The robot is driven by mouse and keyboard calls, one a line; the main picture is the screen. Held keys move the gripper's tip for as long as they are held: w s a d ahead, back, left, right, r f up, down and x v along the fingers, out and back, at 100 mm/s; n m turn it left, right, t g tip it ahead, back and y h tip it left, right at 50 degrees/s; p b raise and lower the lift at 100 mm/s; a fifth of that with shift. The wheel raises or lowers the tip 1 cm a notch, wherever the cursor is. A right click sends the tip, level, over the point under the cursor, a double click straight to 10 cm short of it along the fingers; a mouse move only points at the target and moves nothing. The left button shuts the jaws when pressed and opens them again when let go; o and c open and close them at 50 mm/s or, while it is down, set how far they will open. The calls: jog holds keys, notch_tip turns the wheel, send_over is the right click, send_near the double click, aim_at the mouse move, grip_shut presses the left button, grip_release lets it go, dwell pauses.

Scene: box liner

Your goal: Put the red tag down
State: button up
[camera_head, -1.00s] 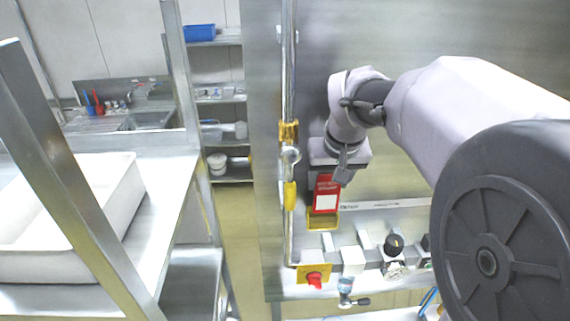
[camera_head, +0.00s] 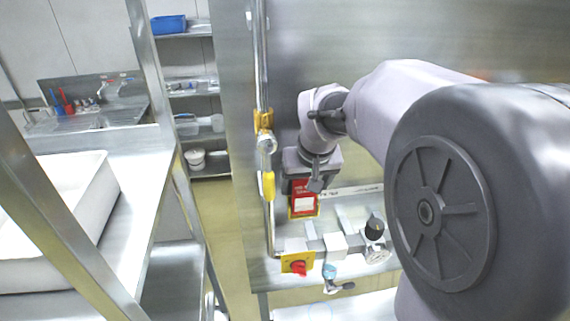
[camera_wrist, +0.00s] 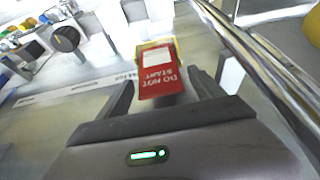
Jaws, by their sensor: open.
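The red tag (camera_wrist: 160,82) with a white label and "DO NOT START" lettering lies between the spread fingers of my gripper (camera_wrist: 162,88) in the wrist view. The fingers stand apart on both sides of it, with gaps. A yellow holder (camera_wrist: 163,41) borders the tag's far end; whether the tag rests fully in it I cannot tell. In the head view the red tag (camera_head: 304,186) shows just below my gripper (camera_head: 312,182), with the yellow holder (camera_head: 291,213) at its lower edge. My wrist hides the tag's top there.
A metal pipe with a yellow handle (camera_head: 268,186) runs left of the tag. Below are a red knob on a yellow plate (camera_head: 298,267), a white block (camera_head: 334,245) and a round gauge (camera_head: 375,254). A white basin (camera_head: 60,210) stands on the left counter.

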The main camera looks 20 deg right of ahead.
jog(key=shift+r, duration=0.4)
jog(key=v, duration=1.1)
jog(key=shift+r, duration=0.2)
